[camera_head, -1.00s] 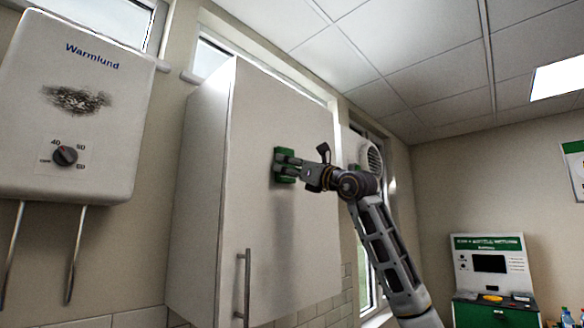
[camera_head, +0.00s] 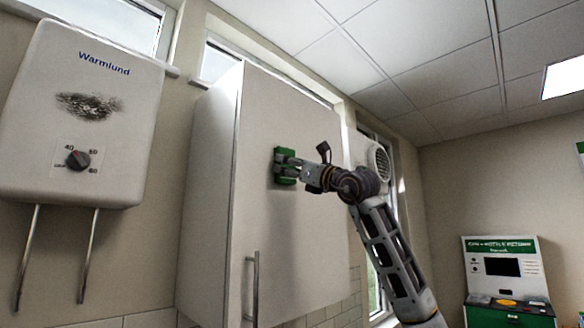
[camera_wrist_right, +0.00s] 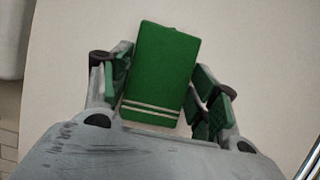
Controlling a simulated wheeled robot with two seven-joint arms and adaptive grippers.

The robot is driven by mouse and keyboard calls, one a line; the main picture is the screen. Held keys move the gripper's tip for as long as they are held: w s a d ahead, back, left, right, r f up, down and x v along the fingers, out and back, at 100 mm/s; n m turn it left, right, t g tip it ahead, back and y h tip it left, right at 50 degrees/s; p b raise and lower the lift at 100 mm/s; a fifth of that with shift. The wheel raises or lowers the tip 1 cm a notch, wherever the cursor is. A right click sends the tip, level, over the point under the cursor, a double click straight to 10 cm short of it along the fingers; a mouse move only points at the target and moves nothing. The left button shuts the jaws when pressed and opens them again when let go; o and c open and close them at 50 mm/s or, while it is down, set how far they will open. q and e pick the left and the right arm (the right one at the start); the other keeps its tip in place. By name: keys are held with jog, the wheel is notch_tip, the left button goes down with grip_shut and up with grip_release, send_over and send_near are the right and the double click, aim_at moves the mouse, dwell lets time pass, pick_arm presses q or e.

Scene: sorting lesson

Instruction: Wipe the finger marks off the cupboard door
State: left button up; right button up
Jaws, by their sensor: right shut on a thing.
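The cupboard door (camera_head: 285,240) is a plain pale panel in the middle of the head view, with a bar handle (camera_head: 254,285) low near its left edge. I can make out no clear finger marks on it. My right gripper (camera_head: 290,166) is at the upper part of the door. It is shut on a green block (camera_wrist_right: 163,70) with two pale stripes, held between its fingers in the right wrist view. The block (camera_head: 281,158) appears to be at the door's face; I cannot tell whether it touches. My left gripper is not in view.
A white water heater (camera_head: 60,150) with a dark smudge (camera_head: 88,106) and a dial hangs left of the cupboard, with two pipes below. A round white fan (camera_head: 377,160) is beyond my right arm. A green-and-white machine (camera_head: 503,270) stands at the far right.

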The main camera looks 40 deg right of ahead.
jog(key=shift+s+d+b, duration=0.15)
jog(key=shift+s+b, duration=0.3)
jog(key=shift+s, duration=1.05)
jog(key=shift+s+d+b, duration=0.1)
jog(key=shift+s+b, duration=0.3)
jog(key=shift+s, duration=1.05)
jog(key=shift+s+d+b, duration=0.1)
jog(key=shift+s+b, duration=0.2)
jog(key=shift+s, duration=1.15)
